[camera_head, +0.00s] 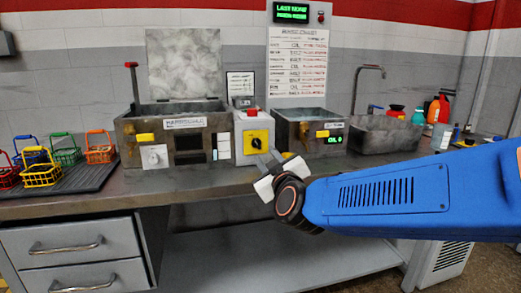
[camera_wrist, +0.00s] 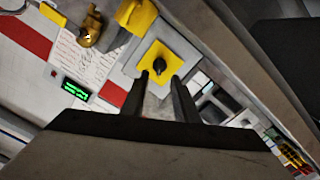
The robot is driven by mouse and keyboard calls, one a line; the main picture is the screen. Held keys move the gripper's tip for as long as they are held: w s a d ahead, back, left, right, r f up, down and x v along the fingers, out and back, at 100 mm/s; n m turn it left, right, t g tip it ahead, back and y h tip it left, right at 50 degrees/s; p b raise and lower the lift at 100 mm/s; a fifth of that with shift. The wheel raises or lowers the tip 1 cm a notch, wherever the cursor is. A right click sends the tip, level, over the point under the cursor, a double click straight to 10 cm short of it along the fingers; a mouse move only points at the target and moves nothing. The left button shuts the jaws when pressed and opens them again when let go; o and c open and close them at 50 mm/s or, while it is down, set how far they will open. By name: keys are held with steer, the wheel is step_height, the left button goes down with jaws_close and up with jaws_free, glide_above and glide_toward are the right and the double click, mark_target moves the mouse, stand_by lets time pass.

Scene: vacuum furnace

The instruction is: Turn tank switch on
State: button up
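The tank switch (camera_head: 256,142) is a black rotary knob on a yellow square plate, on the front of a light grey box between two metal tanks on the bench. It also shows in the wrist view (camera_wrist: 159,66), just beyond my fingertips. My gripper (camera_head: 268,172) is in front of and slightly below the box in the head view. In the wrist view my gripper (camera_wrist: 160,80) has its two dark fingers apart, with nothing between them. The knob lies ahead of the gap; I cannot tell any contact.
The larger tank (camera_head: 165,140) with a raised lid stands left of the switch box. The smaller tank (camera_head: 309,130) with a green display is to its right. A red button (camera_head: 251,112) tops the box. Coloured baskets (camera_head: 65,152) stand far left; bottles (camera_head: 438,109) are at right.

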mark_target(259, 147)
steer(key=x, duration=0.9)
jaws_close()
